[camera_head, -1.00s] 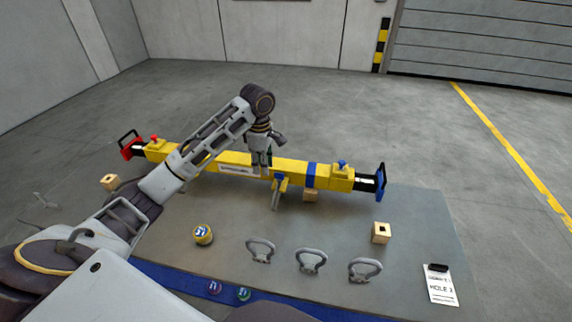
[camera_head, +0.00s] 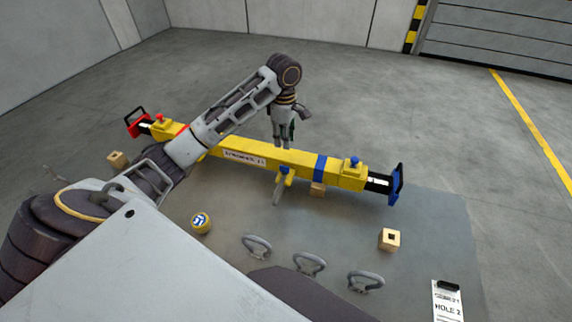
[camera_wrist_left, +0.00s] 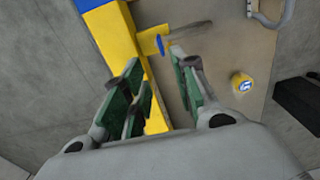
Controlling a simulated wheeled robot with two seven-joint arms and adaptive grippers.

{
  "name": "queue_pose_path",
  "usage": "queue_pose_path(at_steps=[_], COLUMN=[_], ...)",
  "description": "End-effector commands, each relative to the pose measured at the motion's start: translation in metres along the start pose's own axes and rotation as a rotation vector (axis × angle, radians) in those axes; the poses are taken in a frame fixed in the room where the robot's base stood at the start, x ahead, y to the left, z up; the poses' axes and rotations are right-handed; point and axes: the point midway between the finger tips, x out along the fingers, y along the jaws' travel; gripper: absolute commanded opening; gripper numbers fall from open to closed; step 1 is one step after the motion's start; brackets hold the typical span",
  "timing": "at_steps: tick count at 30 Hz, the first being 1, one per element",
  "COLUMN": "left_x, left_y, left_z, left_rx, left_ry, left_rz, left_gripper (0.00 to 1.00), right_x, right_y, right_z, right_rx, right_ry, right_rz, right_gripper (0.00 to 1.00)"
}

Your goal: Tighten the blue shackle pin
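The blue shackle pin (camera_head: 284,170) shows as a small blue end at the yellow lug on the near side of the yellow beam (camera_head: 230,157). A grey shackle (camera_head: 278,191) hangs there. In the left wrist view the pin's blue end (camera_wrist_left: 160,44) is on the yellow lug, with the grey shackle (camera_wrist_left: 190,26) reaching right from it. My left gripper (camera_head: 284,146) points down above the beam, just behind the pin. In the wrist view its green-padded fingers (camera_wrist_left: 156,62) are apart, with nothing held between them. My right gripper is not in view.
Three loose grey shackles (camera_head: 309,263) lie on the mat (camera_head: 430,225) in front. The beam has red and blue end handles (camera_head: 396,185).

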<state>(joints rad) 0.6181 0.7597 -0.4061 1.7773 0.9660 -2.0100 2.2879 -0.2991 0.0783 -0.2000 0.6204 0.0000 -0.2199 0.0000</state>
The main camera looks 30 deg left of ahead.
Motion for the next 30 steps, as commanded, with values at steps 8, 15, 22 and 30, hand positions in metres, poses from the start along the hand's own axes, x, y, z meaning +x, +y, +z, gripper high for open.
queue_pose_path(at_steps=[8, 15, 22, 30], left_x=[0.001, 0.014, 0.04, 0.076], left_y=[0.0, 0.0, -0.001, -0.001], left_z=[0.0, 0.0, 0.0, 0.0], left_rx=[0.0, -0.001, -0.001, -0.001], left_ry=[0.0, 0.001, 0.001, 0.001], left_rz=[0.0, -0.002, -0.003, -0.002], left_gripper=[0.29, 0.29, 0.29, 0.29], right_x=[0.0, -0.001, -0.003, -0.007], right_y=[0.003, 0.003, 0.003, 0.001], right_z=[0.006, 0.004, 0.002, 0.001], right_rx=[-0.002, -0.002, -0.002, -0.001], right_ry=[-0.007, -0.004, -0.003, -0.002], right_rz=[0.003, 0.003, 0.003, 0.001], right_gripper=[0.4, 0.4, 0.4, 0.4])
